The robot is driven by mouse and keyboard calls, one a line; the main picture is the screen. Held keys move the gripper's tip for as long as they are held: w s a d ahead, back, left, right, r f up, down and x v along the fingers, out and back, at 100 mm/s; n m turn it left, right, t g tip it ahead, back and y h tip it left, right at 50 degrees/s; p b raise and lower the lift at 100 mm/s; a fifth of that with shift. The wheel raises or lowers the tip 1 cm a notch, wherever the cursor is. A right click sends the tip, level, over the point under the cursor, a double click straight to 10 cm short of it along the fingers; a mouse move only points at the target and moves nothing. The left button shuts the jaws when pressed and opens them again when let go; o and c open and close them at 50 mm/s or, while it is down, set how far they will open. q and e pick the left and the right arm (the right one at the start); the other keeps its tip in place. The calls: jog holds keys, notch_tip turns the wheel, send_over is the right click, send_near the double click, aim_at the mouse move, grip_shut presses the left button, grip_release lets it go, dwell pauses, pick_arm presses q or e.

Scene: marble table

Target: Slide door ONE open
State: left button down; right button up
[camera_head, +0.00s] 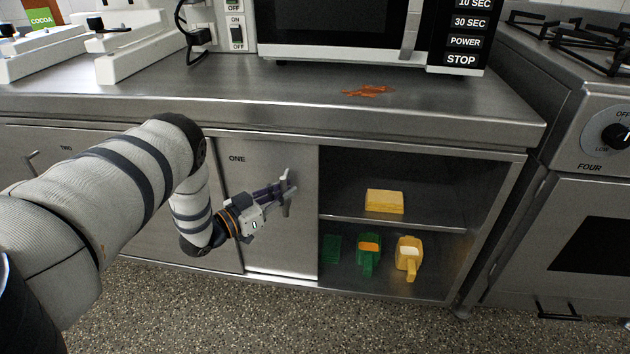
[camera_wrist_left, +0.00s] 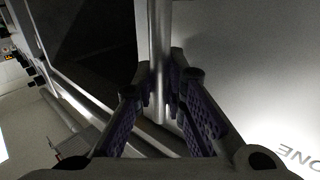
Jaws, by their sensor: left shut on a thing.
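Door ONE (camera_head: 270,235) is a steel sliding panel with the label "ONE" near its top left. It covers the middle of the cabinet, and the compartment to its right is open. Its upright bar handle (camera_head: 289,184) sits near the panel's right edge. My left gripper (camera_head: 284,190) is shut on this handle. In the left wrist view the two purple-padded fingers (camera_wrist_left: 166,100) close on either side of the handle bar (camera_wrist_left: 160,50), and the label shows upside down. The fingers hide part of the handle. My right gripper is in neither view.
Door TWO (camera_head: 75,165) is at the left. A stove (camera_head: 580,200) stands right. A microwave (camera_head: 340,30) sits on the counter.

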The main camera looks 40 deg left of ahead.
pick_arm(q)
jog(key=shift+s+a+f, duration=0.1)
jog(key=shift+s+a, duration=0.45)
jog(key=shift+a, duration=0.2)
jog(key=shift+s+a, duration=0.5)
jog(key=shift+a, duration=0.2)
jog(key=c, duration=1.6)
grip_release()
jog(key=s, duration=1.2)
jog(key=shift+a, duration=0.45)
